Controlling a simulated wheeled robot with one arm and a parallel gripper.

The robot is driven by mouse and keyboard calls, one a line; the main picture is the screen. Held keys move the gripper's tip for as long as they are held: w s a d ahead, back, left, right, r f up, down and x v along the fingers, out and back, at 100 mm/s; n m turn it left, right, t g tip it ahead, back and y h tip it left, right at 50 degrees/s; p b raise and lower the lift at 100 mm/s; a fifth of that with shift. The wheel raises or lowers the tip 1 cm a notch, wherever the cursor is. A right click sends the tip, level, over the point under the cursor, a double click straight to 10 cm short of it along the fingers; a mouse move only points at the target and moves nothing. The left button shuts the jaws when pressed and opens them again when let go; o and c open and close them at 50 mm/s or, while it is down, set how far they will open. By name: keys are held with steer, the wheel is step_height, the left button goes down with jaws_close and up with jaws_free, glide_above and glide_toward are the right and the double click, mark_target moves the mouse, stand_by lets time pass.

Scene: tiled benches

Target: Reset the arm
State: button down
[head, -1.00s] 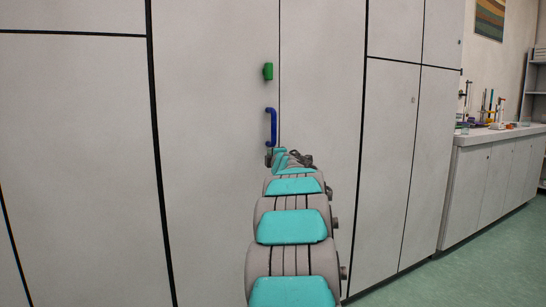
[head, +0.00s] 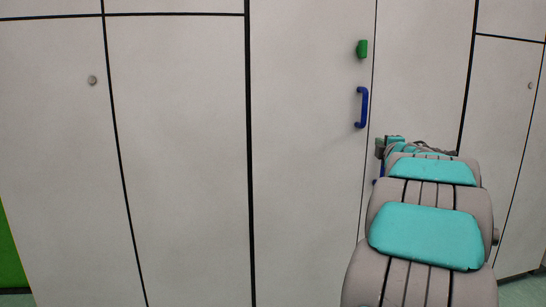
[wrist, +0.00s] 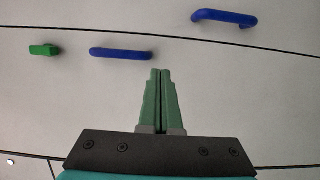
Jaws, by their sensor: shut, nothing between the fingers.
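My arm reaches forward at the right of the head view, in front of the white cabinet doors. My gripper (wrist: 160,75) shows in the wrist view with its two green fingers together and nothing between them. In the head view the arm's far end is small and the fingers cannot be made out clearly. A blue handle (head: 363,108) is on a tall white door (head: 305,160), above and left of the arm's end. In the wrist view this handle (wrist: 121,54) lies beyond the fingertips, apart from them.
A green knob (head: 362,49) sits above the blue handle. A second blue handle (wrist: 224,17) shows in the wrist view, across a dark door seam. A round lock (head: 92,80) is on a left door. The cabinet wall fills most of the head view.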

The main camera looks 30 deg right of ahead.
steer(key=s+a+f+m+g+y, duration=0.1)
steer(key=a+f+m+g+y, duration=0.15)
steer(key=a+f, duration=0.65)
steer(key=s+a+f+m+g+y, duration=0.1)
steer(key=a+f+m+g, duration=0.4)
steer(key=a, duration=0.7)
steer(key=s+a+f+m+g+y, duration=0.1)
steer(key=s+a+f+m+y, duration=0.15)
steer(key=a+f, duration=0.7)
steer(key=s+a+f+g+y, duration=0.2)
steer(key=s+a+f, duration=0.3)
steer(key=s+a, duration=0.6)
steer(key=s+a+f+g+y, duration=0.3)
steer(key=s+a+f+g, duration=0.2)
steer(key=s+a, duration=0.6)
steer(key=a, duration=0.4)
steer(key=shift+s+a, duration=0.25)
steer(key=shift+a, duration=0.05)
steer(key=shift+d+f+m+g, duration=0.1)
steer(key=shift+d+m+g, duration=0.1)
steer(key=shift+m+g, duration=0.1)
